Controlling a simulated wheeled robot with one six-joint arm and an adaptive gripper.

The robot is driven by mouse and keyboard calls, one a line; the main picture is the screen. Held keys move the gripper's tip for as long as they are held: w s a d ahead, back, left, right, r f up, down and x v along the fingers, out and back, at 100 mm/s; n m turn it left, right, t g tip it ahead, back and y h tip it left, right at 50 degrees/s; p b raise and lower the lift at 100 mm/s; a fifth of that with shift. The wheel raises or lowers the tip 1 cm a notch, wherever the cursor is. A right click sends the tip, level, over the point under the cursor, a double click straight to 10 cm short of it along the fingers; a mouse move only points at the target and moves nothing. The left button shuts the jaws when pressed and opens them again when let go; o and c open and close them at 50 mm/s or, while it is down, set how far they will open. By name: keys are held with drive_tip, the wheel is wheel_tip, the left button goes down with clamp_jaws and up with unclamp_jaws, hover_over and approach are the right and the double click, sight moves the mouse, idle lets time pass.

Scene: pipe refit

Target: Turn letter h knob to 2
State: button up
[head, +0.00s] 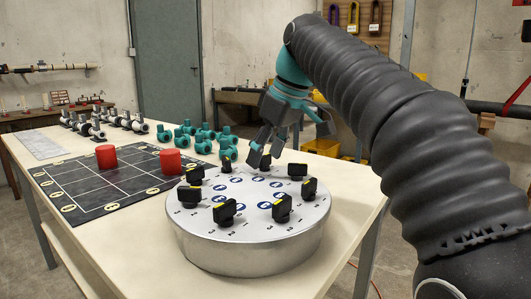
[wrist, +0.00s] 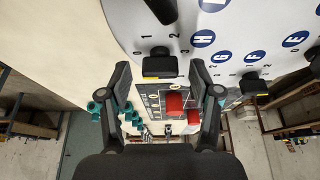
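A round silver dial plate (head: 250,240) on the table carries several black knobs with yellow marks, blue letter discs and printed numbers. In the wrist view, a black knob (wrist: 160,65) with a yellow stripe lies ahead of and between my fingers, with numbers around it. The blue H disc (wrist: 203,39) is just to its upper right. My gripper (wrist: 160,78) is open, with a gap on both sides of this knob. In the head view, my gripper (head: 266,150) is over the plate's far edge, around a partly hidden knob (head: 265,161). The knob's exact number is not clear.
Another knob (wrist: 254,86) stands to the right in the wrist view. A dark grid mat (head: 120,183) with two red cylinders (head: 171,161) lies left of the plate. Teal pipe fittings (head: 203,146) stand behind it. The table's right front is clear.

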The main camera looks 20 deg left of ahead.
drive_tip(key=c, duration=1.1)
